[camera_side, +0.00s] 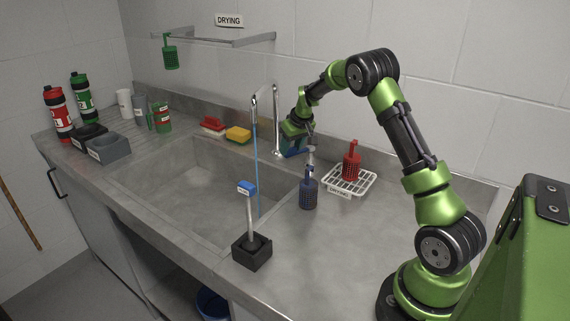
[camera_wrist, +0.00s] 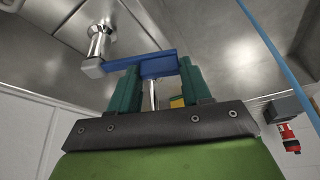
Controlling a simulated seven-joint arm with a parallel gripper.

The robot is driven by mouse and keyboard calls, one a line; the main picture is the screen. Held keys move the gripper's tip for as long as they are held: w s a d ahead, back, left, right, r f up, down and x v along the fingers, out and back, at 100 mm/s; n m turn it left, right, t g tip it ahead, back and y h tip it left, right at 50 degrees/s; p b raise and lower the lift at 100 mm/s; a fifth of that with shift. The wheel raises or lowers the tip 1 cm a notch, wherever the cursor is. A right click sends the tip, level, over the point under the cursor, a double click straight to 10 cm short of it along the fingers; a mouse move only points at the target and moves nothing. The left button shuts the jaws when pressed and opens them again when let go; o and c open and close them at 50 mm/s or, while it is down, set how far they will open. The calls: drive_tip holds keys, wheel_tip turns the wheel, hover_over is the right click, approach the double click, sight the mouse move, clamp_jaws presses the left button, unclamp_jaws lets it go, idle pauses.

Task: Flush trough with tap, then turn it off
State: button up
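The tap (camera_side: 276,118) rises behind the trough with a tall metal spout. A thin blue stream of water (camera_side: 257,160) falls from it into the trough (camera_side: 172,172), and a blue streak also shows in the wrist view (camera_wrist: 278,50). My gripper (camera_side: 293,134) is low beside the tap. In the wrist view its two teal fingers (camera_wrist: 157,72) stand apart, with a blue bar (camera_wrist: 120,60) across their tips and its blue block in the gap. The bar meets a metal post (camera_wrist: 100,40). Whether the fingers press on the block is unclear.
A dark blue perforated basket (camera_side: 308,193) and a black stand holding a blue-topped tool (camera_side: 247,188) are on the right counter. A white rack (camera_side: 365,184) holds a red basket (camera_side: 351,160). Red (camera_side: 212,125) and yellow (camera_side: 238,134) sponge-like blocks sit behind the trough.

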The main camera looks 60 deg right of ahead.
drive_tip(key=o, duration=0.4)
drive_tip(key=v, duration=1.7)
